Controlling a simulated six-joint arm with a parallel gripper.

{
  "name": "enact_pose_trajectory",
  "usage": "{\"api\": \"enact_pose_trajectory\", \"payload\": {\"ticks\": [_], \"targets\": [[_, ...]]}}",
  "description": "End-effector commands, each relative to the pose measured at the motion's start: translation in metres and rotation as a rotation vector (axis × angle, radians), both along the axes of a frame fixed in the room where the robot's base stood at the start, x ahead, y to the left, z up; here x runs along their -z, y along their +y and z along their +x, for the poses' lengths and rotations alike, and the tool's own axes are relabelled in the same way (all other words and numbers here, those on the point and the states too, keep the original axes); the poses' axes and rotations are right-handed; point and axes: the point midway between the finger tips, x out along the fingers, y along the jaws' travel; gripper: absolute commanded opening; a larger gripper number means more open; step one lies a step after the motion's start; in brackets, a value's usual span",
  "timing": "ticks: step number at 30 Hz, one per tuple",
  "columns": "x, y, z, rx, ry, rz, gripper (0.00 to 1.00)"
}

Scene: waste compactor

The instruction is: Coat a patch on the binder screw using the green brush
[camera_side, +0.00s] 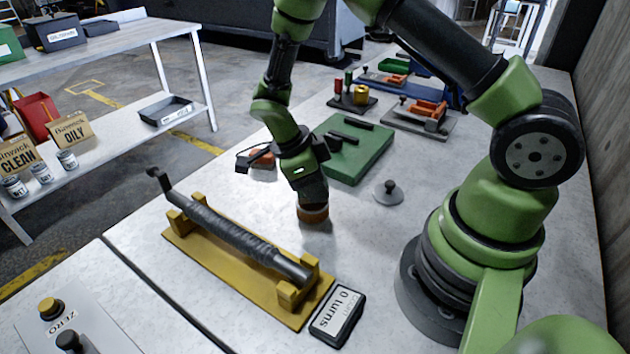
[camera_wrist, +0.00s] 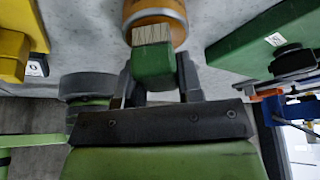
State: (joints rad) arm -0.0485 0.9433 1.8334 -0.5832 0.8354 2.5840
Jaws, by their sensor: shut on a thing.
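The binder screw (camera_side: 235,232) is a long dark grey threaded rod with a crank at its far end. It lies in a yellow cradle (camera_side: 205,262) at the front left of the bench. My gripper (camera_side: 313,200) points down to the right of the screw, apart from it. In the wrist view my gripper (camera_wrist: 157,80) is shut on the green brush (camera_wrist: 153,62), whose pale bristles point at an orange-brown tin (camera_wrist: 155,12). The tin (camera_side: 313,213) stands under my gripper in the side view. Whether the bristles touch its contents is hidden.
A "0 turns" counter (camera_side: 338,315) lies by the cradle's near end. A green board (camera_side: 362,160) with dark bars and a grey knobbed disc (camera_side: 388,192) are behind and right. A panel marked ZERO (camera_side: 75,325) is at front left. Bench between cradle and green board is mostly clear.

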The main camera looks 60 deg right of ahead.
Motion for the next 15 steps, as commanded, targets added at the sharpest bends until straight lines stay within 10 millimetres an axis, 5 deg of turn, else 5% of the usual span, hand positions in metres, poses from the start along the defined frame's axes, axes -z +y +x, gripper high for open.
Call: {"api": "enact_pose_trajectory", "payload": {"ticks": [15], "targets": [[0.0064, 0.0, 0.0003, -0.001, 0.0, 0.0, 0.15]]}}
